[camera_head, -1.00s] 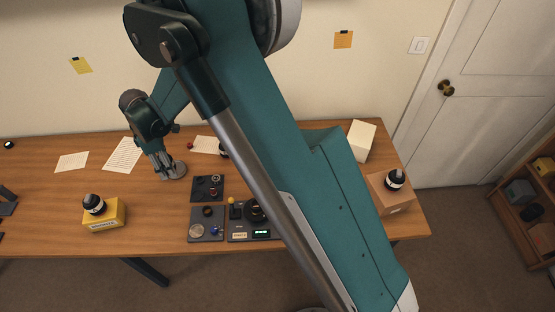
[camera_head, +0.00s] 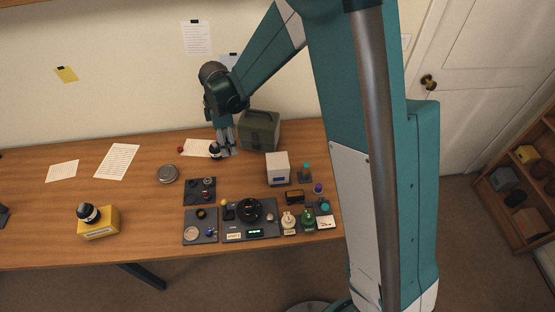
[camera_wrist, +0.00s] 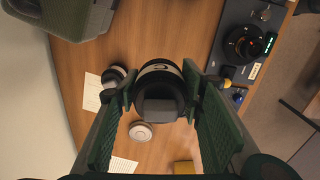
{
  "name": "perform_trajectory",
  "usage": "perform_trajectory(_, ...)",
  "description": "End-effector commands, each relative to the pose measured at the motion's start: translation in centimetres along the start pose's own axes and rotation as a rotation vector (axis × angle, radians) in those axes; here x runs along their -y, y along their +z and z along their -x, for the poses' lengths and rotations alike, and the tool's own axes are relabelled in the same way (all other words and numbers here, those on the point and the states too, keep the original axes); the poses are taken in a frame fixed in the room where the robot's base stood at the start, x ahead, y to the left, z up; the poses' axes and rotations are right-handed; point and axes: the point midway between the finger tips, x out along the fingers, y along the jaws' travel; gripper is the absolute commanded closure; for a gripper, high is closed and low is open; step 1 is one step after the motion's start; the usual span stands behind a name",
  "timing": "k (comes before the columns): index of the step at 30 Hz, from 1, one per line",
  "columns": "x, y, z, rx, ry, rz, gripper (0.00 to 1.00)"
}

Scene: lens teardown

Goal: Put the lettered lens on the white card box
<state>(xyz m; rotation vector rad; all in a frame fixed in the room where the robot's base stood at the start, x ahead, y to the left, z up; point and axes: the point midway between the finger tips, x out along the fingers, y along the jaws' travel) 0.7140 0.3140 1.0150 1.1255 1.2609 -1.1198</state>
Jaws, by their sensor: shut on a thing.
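My gripper (camera_head: 225,148) is over the back middle of the table, fingers pointing down. In the wrist view its green fingers (camera_wrist: 158,100) are shut on a black round lens (camera_wrist: 160,73) with a pale band. I cannot read any lettering on it. Another dark lens (camera_head: 215,152) stands by a paper sheet, close to my fingers in the head view; it also shows in the wrist view (camera_wrist: 115,76). A black lens (camera_head: 88,213) sits on a yellow box (camera_head: 98,225). The white card box (camera_head: 277,167), with a blue label, stands to the right of my gripper.
A green case (camera_head: 260,130) stands behind the white box. A round tin (camera_head: 168,174) lies to the left.

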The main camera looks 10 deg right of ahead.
Motion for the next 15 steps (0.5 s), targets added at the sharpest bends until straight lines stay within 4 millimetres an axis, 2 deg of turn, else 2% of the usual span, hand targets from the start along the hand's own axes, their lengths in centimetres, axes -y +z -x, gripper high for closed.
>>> perform_trajectory(3, 0.5, 3.4, 0.8, 0.000, 0.000, -0.022, 0.84)
perform_trajectory(15, 3.0, 13.1, 2.7, 0.000, 0.002, -0.085, 0.84)
